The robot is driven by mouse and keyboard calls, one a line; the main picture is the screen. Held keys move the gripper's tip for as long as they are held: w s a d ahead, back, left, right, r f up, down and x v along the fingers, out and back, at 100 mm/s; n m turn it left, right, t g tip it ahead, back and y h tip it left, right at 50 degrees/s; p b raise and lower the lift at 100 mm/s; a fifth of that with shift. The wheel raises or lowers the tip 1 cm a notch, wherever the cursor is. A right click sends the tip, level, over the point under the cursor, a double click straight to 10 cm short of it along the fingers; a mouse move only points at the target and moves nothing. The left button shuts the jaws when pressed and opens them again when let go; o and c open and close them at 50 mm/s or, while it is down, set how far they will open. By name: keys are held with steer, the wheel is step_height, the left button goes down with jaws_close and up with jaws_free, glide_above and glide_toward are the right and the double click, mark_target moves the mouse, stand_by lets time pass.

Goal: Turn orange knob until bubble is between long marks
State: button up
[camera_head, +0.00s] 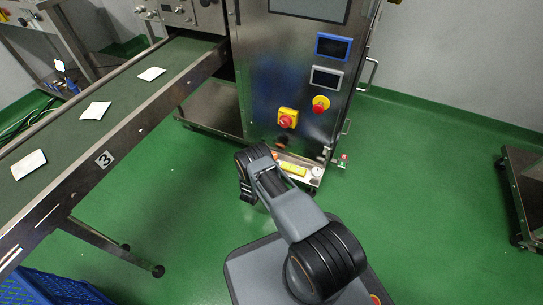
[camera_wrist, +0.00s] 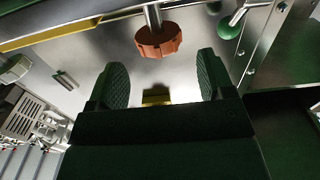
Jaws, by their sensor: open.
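The orange knob (camera_wrist: 158,41) shows in the wrist view, a ridged disc on a metal stem. My gripper (camera_wrist: 162,82) is open and empty, its two dark padded fingers wide apart. The knob appears above the gap between the fingertips, apart from both. In the head view my arm reaches to the machine's lower front, and its wrist hides most of the gripper. A yellow level-like bar (camera_head: 293,169) lies on the low ledge beside my wrist. Its bubble and marks are too small to make out.
The steel machine cabinet (camera_head: 290,75) stands ahead, with a red knob on a yellow plate (camera_head: 288,118) and a red button (camera_head: 321,104). A conveyor (camera_head: 125,93) with several white packets runs on the left. Green floor (camera_head: 430,190) is clear at right, before a cart (camera_head: 527,190).

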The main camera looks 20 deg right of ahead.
steer(key=p+v, duration=0.2)
steer(key=v, duration=0.6)
steer(key=shift+s+a, duration=0.2)
